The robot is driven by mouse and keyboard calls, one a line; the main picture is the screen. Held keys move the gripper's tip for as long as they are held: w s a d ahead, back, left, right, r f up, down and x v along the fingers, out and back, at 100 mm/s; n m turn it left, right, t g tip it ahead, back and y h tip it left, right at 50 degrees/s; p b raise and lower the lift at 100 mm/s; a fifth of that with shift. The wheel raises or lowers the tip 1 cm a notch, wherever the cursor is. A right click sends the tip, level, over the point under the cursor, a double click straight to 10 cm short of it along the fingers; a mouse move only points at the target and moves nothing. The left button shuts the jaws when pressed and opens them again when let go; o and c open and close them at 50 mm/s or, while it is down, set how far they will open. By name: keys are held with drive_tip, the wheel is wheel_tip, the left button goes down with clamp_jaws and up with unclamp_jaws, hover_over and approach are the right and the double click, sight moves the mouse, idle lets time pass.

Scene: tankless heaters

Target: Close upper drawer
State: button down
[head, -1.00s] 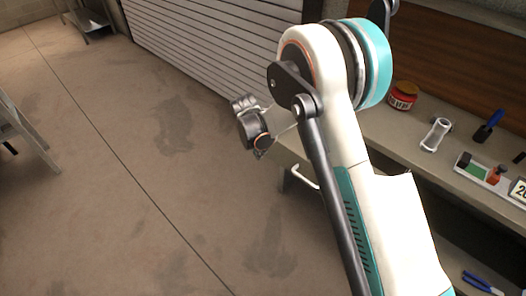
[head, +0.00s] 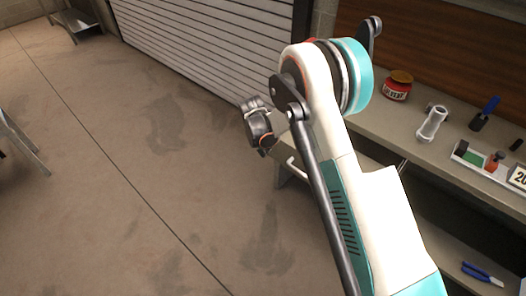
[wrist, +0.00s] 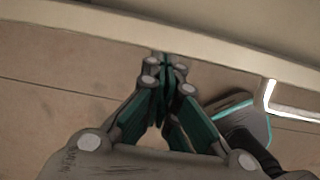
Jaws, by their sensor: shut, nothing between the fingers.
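The upper drawer (head: 284,148) shows in the head view as a beige front at the bench's left end, with a pale bar handle (head: 296,168) below it. My arm hides most of the drawer, so how far it stands out cannot be told. In the wrist view the drawer's beige edge (wrist: 90,22) runs across the top, with the bright handle (wrist: 268,95) at right. My gripper (wrist: 163,60) is shut and empty, its fingertips at or very near that edge, left of the handle; contact cannot be told. In the head view my arm hides the fingertips.
The workbench (head: 395,132) holds a red-lidded jar (head: 398,86), a grey metal part (head: 432,122) and a small tray (head: 487,163). Blue pliers (head: 482,273) lie on the lower shelf. The floor (head: 150,180) at left is clear, with a metal stand at its edge.

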drive_tip(key=b, duration=0.1)
hover_over(290, 138)
drive_tip(key=shift+w+d, duration=0.1)
drive_tip(key=shift+w, duration=0.05)
idle(0.3)
idle(0.4)
